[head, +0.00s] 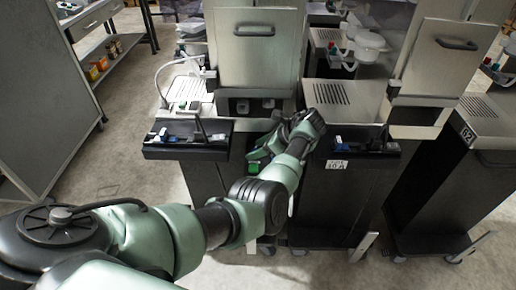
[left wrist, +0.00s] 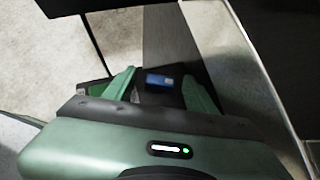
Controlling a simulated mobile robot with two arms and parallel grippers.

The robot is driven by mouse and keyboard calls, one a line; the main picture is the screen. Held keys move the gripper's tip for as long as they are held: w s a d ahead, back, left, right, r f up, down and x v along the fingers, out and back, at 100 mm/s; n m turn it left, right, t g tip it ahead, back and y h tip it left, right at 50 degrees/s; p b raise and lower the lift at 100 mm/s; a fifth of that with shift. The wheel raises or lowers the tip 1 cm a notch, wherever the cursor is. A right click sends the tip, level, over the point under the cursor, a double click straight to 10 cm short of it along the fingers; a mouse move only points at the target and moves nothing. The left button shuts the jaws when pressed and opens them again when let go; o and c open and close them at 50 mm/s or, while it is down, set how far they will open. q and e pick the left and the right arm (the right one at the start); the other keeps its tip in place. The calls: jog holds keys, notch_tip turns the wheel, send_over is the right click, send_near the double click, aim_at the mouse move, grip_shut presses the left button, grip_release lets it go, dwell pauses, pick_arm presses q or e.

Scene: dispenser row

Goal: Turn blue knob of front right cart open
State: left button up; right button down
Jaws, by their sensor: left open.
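The front right cart (head: 330,200) is dark with a metal top and a label on its front. A small blue knob (head: 376,143) shows on its black front tray. My left arm reaches across from the left, with its wrist between the two front carts. My left gripper (head: 256,162) points down and left, near the right end of the front left cart's tray. In the left wrist view the left gripper (left wrist: 160,86) is open, its green fingers apart. A small blue block (left wrist: 160,80) shows between or beyond them; I cannot tell which cart it belongs to. My right gripper is out of view.
The front left cart (head: 205,180) has a black tray (head: 186,146) with small blue and white parts. Another cart (head: 460,180) stands at the right. A grey cabinet (head: 50,90) and a shelf (head: 112,48) stand at the left. The floor between cabinet and carts is clear.

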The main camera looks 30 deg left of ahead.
pick_arm(q)
jog(key=v, duration=0.7)
jog(key=shift+d+r, duration=0.2)
jog(key=shift+d, duration=0.05)
